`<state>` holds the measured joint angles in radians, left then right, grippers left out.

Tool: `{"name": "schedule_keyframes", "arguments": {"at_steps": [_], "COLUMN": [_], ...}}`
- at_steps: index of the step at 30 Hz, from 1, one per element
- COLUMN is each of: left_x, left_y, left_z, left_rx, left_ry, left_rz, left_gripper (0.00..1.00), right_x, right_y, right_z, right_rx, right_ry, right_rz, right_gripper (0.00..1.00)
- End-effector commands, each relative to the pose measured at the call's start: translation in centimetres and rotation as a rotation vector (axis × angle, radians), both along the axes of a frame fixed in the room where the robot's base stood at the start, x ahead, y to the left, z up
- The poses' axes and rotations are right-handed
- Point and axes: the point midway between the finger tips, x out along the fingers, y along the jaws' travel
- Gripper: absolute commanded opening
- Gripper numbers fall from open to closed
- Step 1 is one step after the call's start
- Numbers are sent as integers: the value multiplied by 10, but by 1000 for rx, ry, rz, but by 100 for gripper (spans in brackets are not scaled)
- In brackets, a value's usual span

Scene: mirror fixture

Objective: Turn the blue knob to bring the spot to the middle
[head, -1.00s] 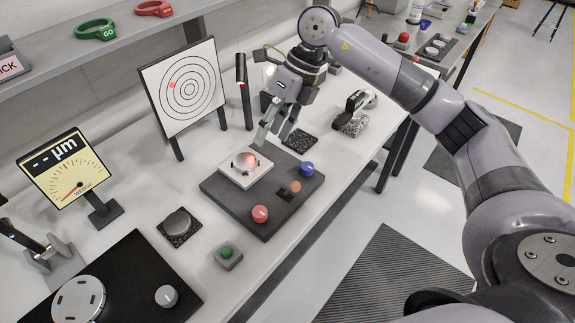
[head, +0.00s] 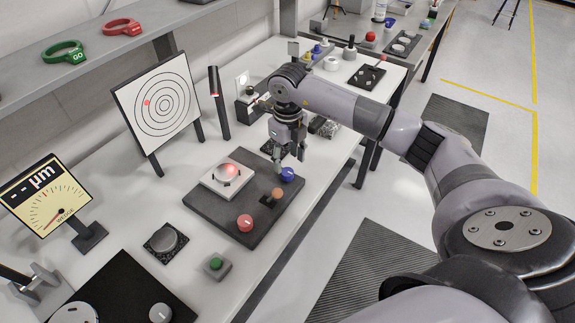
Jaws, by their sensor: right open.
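The blue knob (head: 287,174) stands at the back right corner of the dark fixture plate (head: 218,208). My right gripper (head: 290,162) points down right above the blue knob, with its fingers open. I cannot tell whether the fingertips reach down beside the knob. The white target board (head: 176,123) with black rings stands upright at the back. The red spot (head: 147,103) lies on it, left of the middle of the rings. A round mirror (head: 227,172) with a reddish glow sits in a white mount on the plate. My left gripper is out of view.
A red knob (head: 245,223) and an orange knob (head: 278,193) share the plate with the blue one. A dark post (head: 217,101) with a red-lit tip stands behind the plate.

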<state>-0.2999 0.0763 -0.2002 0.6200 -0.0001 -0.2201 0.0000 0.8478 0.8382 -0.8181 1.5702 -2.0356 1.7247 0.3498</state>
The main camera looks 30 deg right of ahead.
Motion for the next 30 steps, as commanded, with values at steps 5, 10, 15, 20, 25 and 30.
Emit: {"name": "schedule_keyframes", "arguments": {"at_steps": [5, 10, 15, 20, 25, 30], "left_x": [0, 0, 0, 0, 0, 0], "left_y": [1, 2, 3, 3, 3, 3], "left_z": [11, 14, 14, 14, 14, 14], "left_rx": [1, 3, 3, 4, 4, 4], "left_ry": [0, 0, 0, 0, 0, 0], "left_rz": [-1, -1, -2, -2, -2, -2], "left_gripper": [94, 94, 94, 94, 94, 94], "right_x": [0, 0, 0, 0, 0, 0], "right_y": [1, 1, 0, 0, 0, 0], "right_z": [-29, -45, -49, -49, -49, -49], "right_rx": [1, 1, 0, 0, 0, 0], "right_ry": [2, 0, -2, -2, -2, -2], "right_rz": [0, 1, 2, 2, 1, 1], "right_gripper": [49, 49, 49, 49, 38, 27]}}
